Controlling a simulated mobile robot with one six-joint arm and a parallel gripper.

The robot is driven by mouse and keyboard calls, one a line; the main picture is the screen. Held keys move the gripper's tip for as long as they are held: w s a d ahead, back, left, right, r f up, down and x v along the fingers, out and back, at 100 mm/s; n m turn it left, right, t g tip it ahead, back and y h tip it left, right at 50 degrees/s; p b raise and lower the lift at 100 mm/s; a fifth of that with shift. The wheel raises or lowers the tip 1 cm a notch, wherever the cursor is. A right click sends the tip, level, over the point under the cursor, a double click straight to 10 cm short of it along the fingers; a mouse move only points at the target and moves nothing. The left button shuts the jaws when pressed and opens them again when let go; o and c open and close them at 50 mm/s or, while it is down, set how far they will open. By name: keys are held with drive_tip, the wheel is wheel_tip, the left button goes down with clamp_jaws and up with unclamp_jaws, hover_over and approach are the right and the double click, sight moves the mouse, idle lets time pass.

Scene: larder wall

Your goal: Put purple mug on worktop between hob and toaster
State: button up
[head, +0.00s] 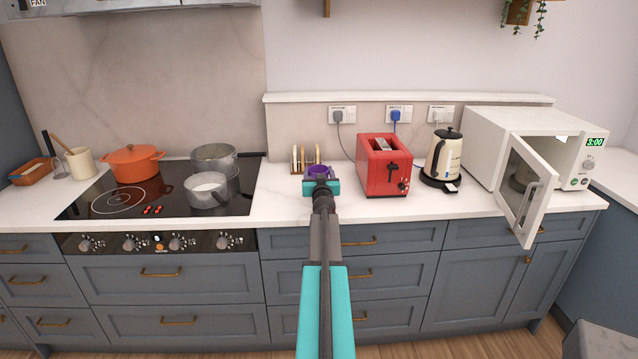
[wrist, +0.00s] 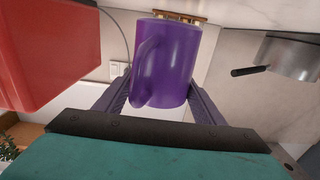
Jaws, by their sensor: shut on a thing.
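The purple mug (head: 317,171) is in my gripper (head: 321,184), over the white worktop (head: 284,205) between the hob (head: 125,202) and the red toaster (head: 378,178). In the wrist view the mug (wrist: 178,60) sits between the two fingers of my gripper (wrist: 160,98), which are shut on it. Its handle faces the camera. In the head view my gripper hides most of the mug. I cannot tell whether its base touches the worktop.
A wooden rack (head: 304,157) stands just behind the mug. Saucepans (head: 207,190) and an orange pot (head: 133,163) stand on the hob to the left. A kettle (head: 444,157) and a microwave (head: 510,145) with its door open are further right.

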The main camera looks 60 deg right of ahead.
drive_tip(key=shift+s+f+b, duration=0.1)
drive_tip(key=shift+f+b, duration=0.7)
drive_tip(key=shift+f, duration=0.75)
drive_tip(key=shift+f, duration=0.15)
drive_tip(key=o, duration=1.5)
drive_tip(key=shift+r, duration=0.2)
drive_tip(key=shift+v, duration=6.05)
drive_tip(key=shift+s+f, duration=0.1)
drive_tip(key=shift+f, duration=0.05)
